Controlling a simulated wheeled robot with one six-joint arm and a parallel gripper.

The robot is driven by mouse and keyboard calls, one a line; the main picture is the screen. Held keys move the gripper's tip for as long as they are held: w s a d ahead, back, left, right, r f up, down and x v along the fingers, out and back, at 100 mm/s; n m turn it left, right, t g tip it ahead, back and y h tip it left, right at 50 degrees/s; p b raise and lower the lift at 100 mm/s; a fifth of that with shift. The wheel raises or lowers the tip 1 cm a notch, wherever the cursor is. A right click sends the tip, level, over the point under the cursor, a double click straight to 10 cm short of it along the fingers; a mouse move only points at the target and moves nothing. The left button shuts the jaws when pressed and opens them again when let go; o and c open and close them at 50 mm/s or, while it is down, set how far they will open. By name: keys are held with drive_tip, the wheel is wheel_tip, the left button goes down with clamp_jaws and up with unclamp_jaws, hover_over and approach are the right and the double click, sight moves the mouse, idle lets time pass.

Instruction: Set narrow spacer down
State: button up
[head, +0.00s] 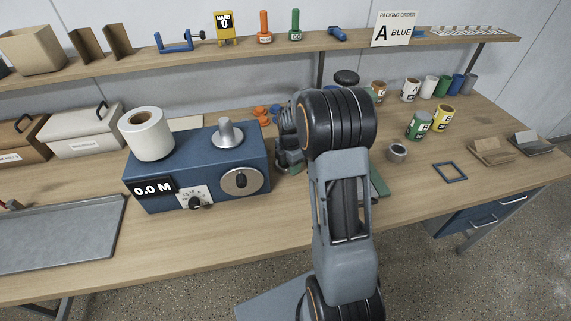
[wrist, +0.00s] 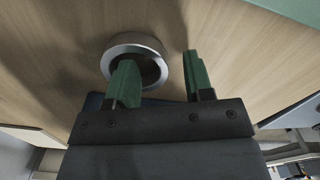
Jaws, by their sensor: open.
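A grey metal ring (wrist: 136,41), which looks like the narrow spacer, lies flat on the wooden bench in the wrist view. My gripper (wrist: 157,62) is open, with its two green fingers apart. The left finger overlaps the ring's opening and the right finger is beyond its right edge, so the ring's right wall appears between them. Whether a finger touches it cannot be told. In the head view my gripper (head: 290,160) is low by the right end of the blue machine, partly behind my arm. The ring is not visible there beside it.
The blue machine (head: 225,152) with a white roll (head: 146,134) stands left of my gripper. A grey cylinder (head: 397,153), paint cans (head: 420,126) and a blue frame (head: 450,172) are to the right. A shelf (head: 250,50) runs behind.

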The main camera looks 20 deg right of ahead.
drive_tip(key=shift+f, duration=0.5)
drive_tip(key=shift+c, duration=0.4)
clamp_jaws()
